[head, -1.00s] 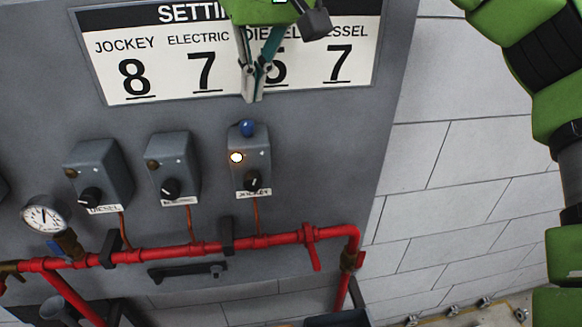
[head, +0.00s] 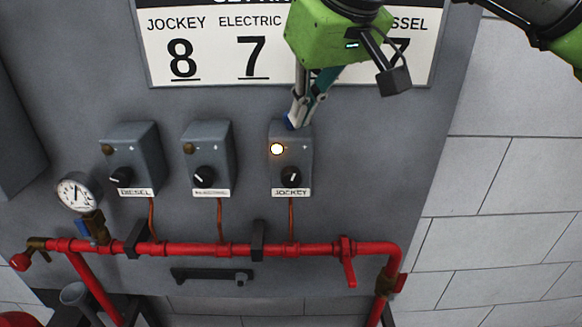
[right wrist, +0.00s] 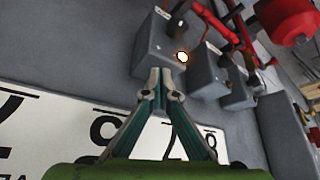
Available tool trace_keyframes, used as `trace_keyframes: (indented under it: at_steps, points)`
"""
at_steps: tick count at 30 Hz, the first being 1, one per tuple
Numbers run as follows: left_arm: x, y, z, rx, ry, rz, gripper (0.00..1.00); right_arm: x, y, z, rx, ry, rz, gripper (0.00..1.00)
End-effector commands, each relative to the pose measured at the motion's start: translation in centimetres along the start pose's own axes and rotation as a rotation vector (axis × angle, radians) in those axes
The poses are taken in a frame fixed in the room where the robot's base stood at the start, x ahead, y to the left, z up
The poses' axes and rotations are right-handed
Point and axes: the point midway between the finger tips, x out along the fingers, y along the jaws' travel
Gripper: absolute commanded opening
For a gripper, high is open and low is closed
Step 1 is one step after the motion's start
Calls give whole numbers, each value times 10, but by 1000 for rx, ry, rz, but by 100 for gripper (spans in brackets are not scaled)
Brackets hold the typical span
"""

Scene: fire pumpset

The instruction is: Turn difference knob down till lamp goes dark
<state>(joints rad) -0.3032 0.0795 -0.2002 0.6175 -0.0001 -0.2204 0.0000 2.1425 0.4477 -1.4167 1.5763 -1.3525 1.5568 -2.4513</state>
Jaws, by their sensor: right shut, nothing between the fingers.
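The grey JOCKEY box (head: 303,158) is on the panel, with a black knob (head: 291,176) low on its front, its white pointer roughly upright. Its lamp (head: 277,149) is lit; a lit lamp also shows in the right wrist view (right wrist: 182,57). My left gripper is not in view.
The ELECTRIC box (head: 221,152) and DIESEL box (head: 145,152), with similar knobs and dark lamps, sit to the left. A settings sign (head: 208,48) is above. A red pipe (head: 200,248) with valves and a gauge (head: 77,192) run below and left. Panel right of JOCKEY is clear.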

Motion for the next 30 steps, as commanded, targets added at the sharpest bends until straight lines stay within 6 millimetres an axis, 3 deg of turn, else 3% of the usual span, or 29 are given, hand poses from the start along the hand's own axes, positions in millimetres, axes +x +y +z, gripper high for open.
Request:
trace_keyframes:
  at_steps: [30]
  points:
    - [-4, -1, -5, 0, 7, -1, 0, 6, 1, -4, 1, -1, 0, 0]
